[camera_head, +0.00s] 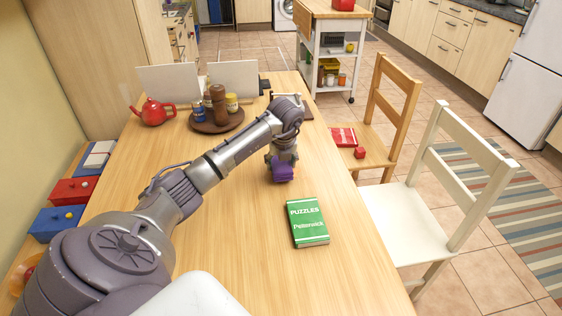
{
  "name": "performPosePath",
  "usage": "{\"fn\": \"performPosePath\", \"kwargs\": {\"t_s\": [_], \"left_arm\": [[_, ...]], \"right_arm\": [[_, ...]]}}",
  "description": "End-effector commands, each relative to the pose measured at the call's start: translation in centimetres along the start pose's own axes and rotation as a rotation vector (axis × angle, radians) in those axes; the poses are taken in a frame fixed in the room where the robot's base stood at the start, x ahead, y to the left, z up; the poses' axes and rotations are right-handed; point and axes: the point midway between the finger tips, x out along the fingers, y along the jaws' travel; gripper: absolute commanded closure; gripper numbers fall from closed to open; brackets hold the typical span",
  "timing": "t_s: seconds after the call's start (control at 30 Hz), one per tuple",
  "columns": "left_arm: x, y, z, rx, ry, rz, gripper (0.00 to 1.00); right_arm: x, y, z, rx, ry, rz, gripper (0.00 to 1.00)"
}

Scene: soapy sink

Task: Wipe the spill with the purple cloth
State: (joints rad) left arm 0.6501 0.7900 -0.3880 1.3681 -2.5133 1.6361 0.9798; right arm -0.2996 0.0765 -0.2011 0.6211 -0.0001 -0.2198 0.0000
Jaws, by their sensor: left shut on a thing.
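My left arm reaches in from the lower left over the wooden table (240,270). My left gripper (283,164) points down and is shut on the purple cloth (283,173), which is bunched below the fingers at or just above the table top. The gripper hides part of the cloth and the wood behind it. I cannot make out a spill on the visible table top; the arm covers part of it. My right gripper is not in view.
A green puzzle book (307,222) lies right of and nearer than the cloth. A brown round tray (203,127) with jars stands behind, beside a red teapot (153,112). A wooden chair (387,120) and a white chair (455,200) line the right edge. The table's near middle is clear.

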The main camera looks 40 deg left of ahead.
Motion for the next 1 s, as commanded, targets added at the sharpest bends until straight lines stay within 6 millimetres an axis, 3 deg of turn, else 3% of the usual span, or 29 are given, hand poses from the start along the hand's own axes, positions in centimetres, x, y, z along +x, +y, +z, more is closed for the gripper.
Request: {"fn": "performPosePath", "kwargs": {"t_s": [1.0], "left_arm": [[1.8, 0.0, -0.5, 0.0, 0.0, 0.0, 0.66]], "right_arm": [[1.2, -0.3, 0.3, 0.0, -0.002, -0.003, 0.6]]}}
